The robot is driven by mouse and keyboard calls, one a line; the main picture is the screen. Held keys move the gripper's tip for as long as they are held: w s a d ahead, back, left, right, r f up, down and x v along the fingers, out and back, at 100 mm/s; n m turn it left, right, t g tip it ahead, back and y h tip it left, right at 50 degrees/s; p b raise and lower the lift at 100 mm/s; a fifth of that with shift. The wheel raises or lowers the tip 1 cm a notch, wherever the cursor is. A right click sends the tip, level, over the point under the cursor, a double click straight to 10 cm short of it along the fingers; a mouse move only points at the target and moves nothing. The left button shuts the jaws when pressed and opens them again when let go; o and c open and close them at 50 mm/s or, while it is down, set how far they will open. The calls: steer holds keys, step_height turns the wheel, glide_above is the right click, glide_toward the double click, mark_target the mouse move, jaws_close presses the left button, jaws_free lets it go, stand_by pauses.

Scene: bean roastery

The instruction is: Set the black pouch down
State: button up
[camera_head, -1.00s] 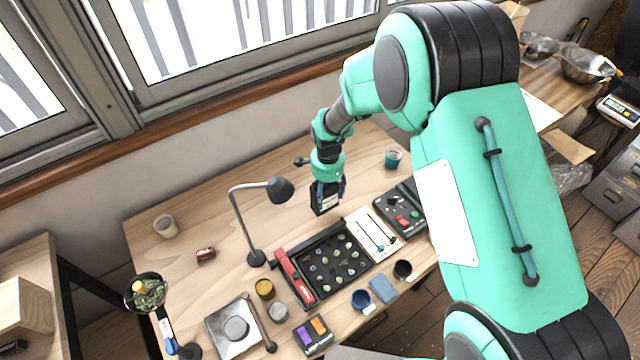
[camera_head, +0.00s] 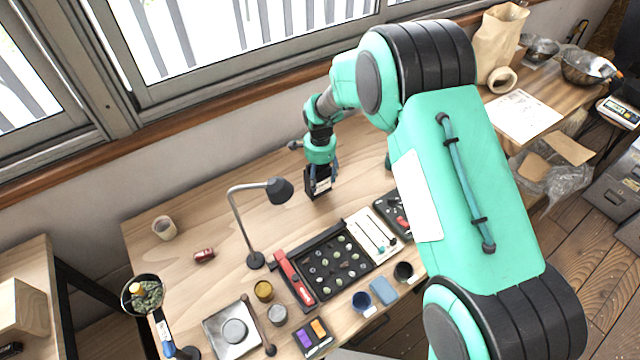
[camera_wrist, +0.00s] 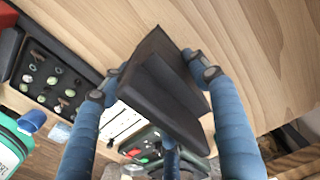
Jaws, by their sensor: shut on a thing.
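The black pouch (camera_head: 319,187) has a white label on its side and hangs in my gripper (camera_head: 320,172) over the back part of the wooden table (camera_head: 190,226). In the wrist view, the blue fingers of my gripper (camera_wrist: 155,82) are shut on the pouch (camera_wrist: 160,90) from both sides. The pouch looks tilted in that view, with bare wood beyond it. I cannot tell whether its bottom touches the table.
A desk lamp (camera_head: 279,190) stands left of the pouch. A black tray (camera_head: 352,284) of small round pieces and a white panel (camera_head: 370,238) lie in front. A red object (camera_head: 204,255) and a beige cup (camera_head: 164,228) stand at left. Bare wood surrounds the pouch.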

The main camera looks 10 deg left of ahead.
mark_target(320, 184)
steer(key=shift+f+b, duration=0.4)
steer(key=shift+f, duration=1.25)
steer(key=shift+f, duration=0.1)
steer(key=o, duration=1.4)
steer(key=shift+f, duration=0.1)
step_height(320, 184, up, 12)
steer(key=shift+r+p, duration=0.2)
steer(key=shift+p, duration=0.95)
